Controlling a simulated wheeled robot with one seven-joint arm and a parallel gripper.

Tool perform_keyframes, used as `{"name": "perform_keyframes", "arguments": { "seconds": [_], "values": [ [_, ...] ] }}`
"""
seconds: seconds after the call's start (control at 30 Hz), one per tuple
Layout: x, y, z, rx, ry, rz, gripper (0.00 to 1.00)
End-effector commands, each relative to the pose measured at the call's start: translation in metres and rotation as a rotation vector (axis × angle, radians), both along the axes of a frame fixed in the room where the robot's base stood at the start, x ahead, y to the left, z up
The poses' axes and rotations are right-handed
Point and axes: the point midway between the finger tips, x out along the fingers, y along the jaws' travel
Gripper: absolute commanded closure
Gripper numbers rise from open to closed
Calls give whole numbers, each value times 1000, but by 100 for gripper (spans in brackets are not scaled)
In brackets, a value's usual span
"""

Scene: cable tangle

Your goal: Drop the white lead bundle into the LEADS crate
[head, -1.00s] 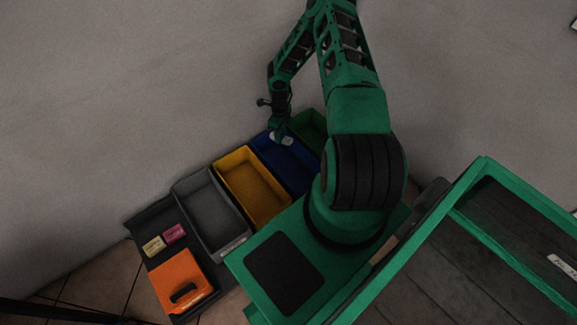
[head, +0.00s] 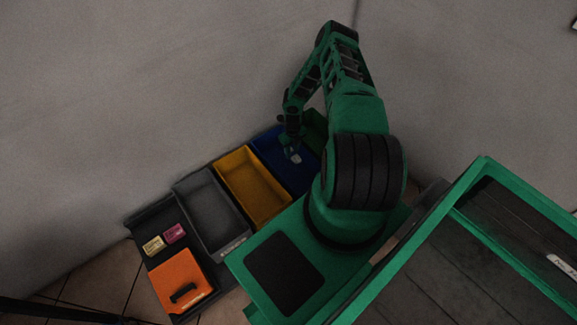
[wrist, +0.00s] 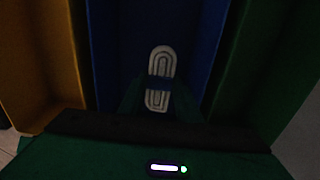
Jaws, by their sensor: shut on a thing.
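The white lead bundle (wrist: 159,65) is a flat oval coil with a dark blue band around its middle. My gripper (wrist: 160,103) is shut on it, and its fingers show dimly at both sides of the bundle in the wrist view. In the head view the bundle (head: 296,158) is a small pale shape below my gripper (head: 292,149), over the blue crate (head: 269,153). In the wrist view the blue crate's walls (wrist: 207,45) stand on both sides of the bundle. No LEADS label is readable, and I cannot tell whether the bundle touches the crate floor.
A yellow crate (head: 240,181) and a grey crate (head: 201,206) stand left of the blue one. A green crate (head: 314,128) stands to its right, partly behind my arm. An orange case (head: 180,278) and two small blocks (head: 174,233) lie at the left end.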

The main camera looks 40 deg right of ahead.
Motion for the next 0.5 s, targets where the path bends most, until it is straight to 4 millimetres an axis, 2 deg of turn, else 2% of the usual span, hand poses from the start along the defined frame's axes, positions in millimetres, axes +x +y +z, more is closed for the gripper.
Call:
{"name": "perform_keyframes", "arguments": {
  "seconds": [0.4, 0.43, 0.5],
  "values": [
    [0, -1, -7, 0, -1, 0, 93],
    [0, -1, -7, 0, -1, 0, 67],
    [0, -1, -7, 0, -1, 0, 50]
  ]
}}
